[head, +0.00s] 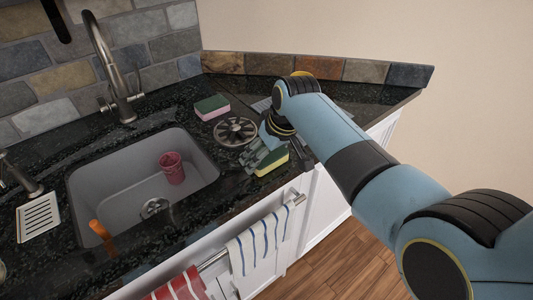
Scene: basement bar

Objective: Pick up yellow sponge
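The yellow sponge (274,163) with a green layer lies at the front edge of the dark counter (232,187), right of the sink. My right gripper (259,158) reaches down from the right and is at the sponge's left and upper side, covering part of it. The fingers are small and overlap the sponge in the picture, so I cannot tell whether they touch it or are closed on it. My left gripper is not in view.
A pink and green sponge (212,107) and a dark round wheel-like object (236,131) lie behind the gripper. The sink (120,205) at left holds a red cup (172,168). A striped towel (262,240) hangs on the rail below. A stone backsplash borders the counter.

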